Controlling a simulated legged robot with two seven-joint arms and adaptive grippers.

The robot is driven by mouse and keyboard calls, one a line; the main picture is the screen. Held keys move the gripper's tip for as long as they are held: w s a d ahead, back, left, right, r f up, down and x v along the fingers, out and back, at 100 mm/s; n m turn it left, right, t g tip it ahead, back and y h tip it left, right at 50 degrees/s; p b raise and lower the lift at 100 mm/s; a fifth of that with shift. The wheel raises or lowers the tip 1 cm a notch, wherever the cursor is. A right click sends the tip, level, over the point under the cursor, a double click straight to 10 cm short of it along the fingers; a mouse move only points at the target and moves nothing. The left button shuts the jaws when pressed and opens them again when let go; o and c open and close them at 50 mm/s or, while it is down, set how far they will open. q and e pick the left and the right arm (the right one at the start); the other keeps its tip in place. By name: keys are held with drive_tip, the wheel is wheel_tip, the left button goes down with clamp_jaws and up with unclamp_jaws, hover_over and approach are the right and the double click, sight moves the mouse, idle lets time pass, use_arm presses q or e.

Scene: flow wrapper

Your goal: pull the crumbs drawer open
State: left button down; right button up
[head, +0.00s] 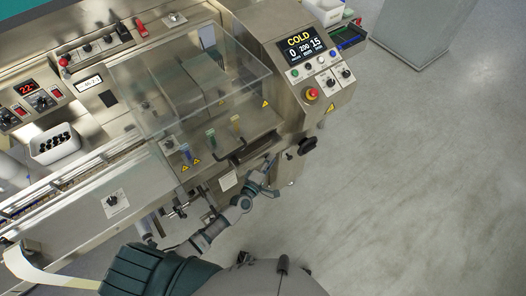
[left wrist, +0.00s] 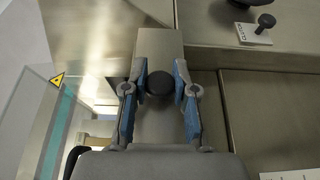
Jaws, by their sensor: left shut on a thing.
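In the left wrist view a round black knob (left wrist: 158,82) sits on a narrow plain metal front (left wrist: 160,42), which I take to be the crumbs drawer. My left gripper (left wrist: 159,68) has one blue-and-grey finger on each side of the knob and is shut on it. In the head view my left gripper (head: 268,172) is small and reaches the lower front of the machine, below the clear guard. The drawer is hard to make out there, and I cannot tell how far it stands out. My right gripper is in neither view.
The clear guard (head: 190,75) covers the wrapper above. A black hand knob (head: 307,145) sticks out right of my gripper. The control panel (head: 310,60) with a red stop button stands above it. The grey floor (head: 420,180) to the right is clear.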

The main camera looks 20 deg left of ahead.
use_arm(q)
drive_tip(key=s+d+p, duration=0.2)
drive_tip(key=s+d, duration=0.9)
drive_tip(key=d, duration=0.2)
drive_tip(key=shift+d+f, duration=0.2)
drive_tip(key=shift+f, duration=0.15)
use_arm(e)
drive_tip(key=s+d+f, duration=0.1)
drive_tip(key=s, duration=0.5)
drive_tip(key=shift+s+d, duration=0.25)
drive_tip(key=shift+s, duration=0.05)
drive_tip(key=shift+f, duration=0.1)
use_arm(q)
drive_tip(key=c, duration=1)
unclamp_jaws()
drive_tip(key=shift+o, duration=0.4)
drive_tip(key=shift+w+a+r, duration=0.1)
drive_tip(key=shift+r, duration=0.05)
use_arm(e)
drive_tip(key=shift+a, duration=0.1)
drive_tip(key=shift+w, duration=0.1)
use_arm(q)
drive_tip(key=v, duration=1.2)
